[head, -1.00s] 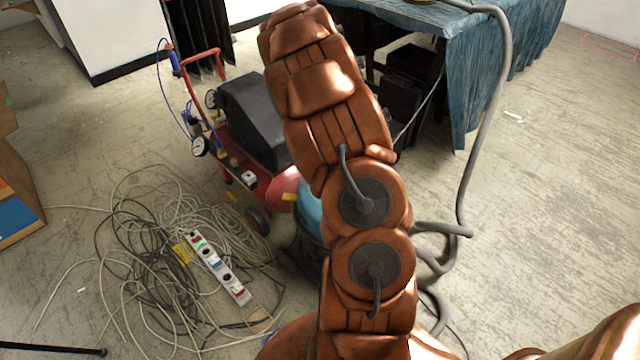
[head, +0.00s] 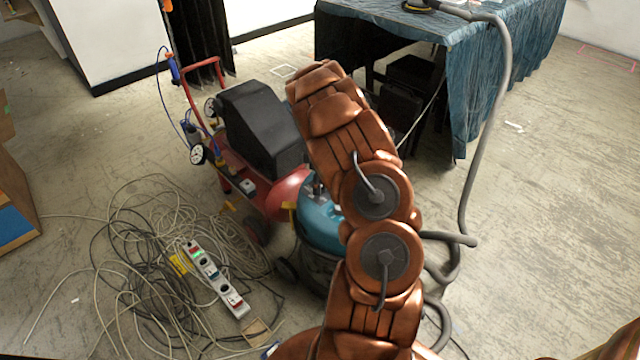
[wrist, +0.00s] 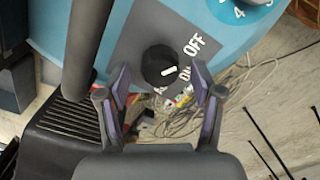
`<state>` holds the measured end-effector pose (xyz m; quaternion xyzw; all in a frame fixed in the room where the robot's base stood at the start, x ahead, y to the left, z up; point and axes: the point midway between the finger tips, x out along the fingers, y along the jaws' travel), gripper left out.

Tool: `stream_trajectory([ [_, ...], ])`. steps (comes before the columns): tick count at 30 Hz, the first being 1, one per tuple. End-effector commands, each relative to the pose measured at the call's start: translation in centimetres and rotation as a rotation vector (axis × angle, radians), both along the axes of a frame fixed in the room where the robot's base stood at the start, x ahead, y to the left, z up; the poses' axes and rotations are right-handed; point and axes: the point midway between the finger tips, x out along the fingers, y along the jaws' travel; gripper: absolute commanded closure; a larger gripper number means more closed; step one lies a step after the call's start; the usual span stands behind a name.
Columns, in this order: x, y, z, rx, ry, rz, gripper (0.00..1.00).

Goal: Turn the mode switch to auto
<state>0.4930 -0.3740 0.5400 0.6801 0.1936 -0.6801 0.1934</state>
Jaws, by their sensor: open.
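The mode switch (wrist: 158,66) is a round black knob with a white line on a grey plate, seen in the wrist view. Its line points right, roughly toward the "ON" label (wrist: 187,73). "OFF" (wrist: 195,45) is printed above that, and other lettering lower down is partly hidden. The plate is on a blue machine (wrist: 145,18), which looks like the blue-topped vacuum (head: 320,222) in the head view. My gripper (wrist: 160,76) is open, with one fingertip at each side of the knob; contact cannot be told. In the head view my arm hides the gripper and knob.
A red compressor (head: 289,190) with a black cover stands left of the vacuum. Tangled cables and a power strip (head: 217,278) lie on the floor. A grey hose (head: 487,120) runs to a blue-draped table (head: 475,50).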

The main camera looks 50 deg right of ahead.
Motion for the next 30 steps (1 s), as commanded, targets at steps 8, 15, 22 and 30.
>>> stream_trajectory([
  [8, 0.02, 0.02, -0.73, -0.001, -0.001, 0.000, 0.34],
  [15, 0.01, 0.03, -0.72, 0.000, 0.000, 0.000, 0.45],
  [22, 0.00, 0.04, -0.72, 0.000, 0.000, 0.000, 0.69],
  [30, -0.01, 0.03, -0.73, 0.000, 0.000, 0.000, 0.94],
])
